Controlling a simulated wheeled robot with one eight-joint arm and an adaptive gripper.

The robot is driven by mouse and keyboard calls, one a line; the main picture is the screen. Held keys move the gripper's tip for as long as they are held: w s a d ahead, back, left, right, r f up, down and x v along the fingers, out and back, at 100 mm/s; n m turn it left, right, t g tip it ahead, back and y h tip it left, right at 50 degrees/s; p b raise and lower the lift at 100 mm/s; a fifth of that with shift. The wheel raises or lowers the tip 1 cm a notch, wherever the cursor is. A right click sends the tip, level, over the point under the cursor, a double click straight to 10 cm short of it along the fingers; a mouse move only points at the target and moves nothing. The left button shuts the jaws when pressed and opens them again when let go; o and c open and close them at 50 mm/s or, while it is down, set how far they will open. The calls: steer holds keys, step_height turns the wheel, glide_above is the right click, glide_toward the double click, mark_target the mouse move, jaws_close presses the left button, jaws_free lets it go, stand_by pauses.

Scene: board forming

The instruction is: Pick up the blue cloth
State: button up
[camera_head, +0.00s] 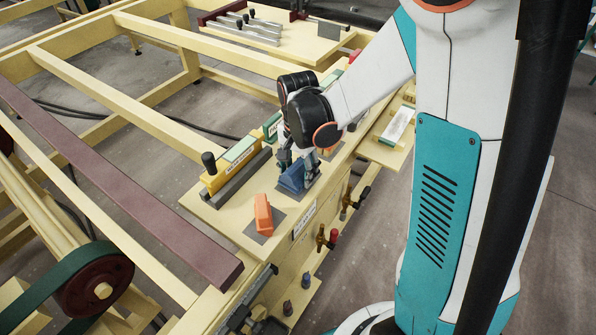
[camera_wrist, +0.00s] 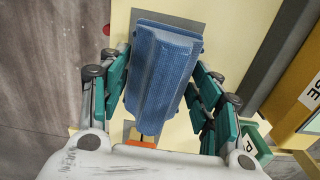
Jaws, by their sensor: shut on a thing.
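The blue cloth (camera_head: 292,177) is a folded, ridged blue block standing on the yellow workbench in the head view. In the wrist view the blue cloth (camera_wrist: 160,68) lies lengthwise between the fingers. My gripper (camera_head: 297,163) reaches down over it from above. In the wrist view my gripper (camera_wrist: 160,85) has green-padded fingers on both sides of the cloth, shut on it. A grey square pad shows partly under and beside the cloth; the cloth looks at or very near the bench surface, and I cannot tell if it is lifted.
An orange block (camera_head: 263,214) stands on a grey pad to the front left. A yellow holder (camera_head: 232,172) with a black knob and a dark bar sit left of my gripper.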

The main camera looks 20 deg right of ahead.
mark_target(298, 164)
step_height(298, 164, up, 18)
steer(key=p, duration=0.5)
steer(key=shift+r, duration=0.25)
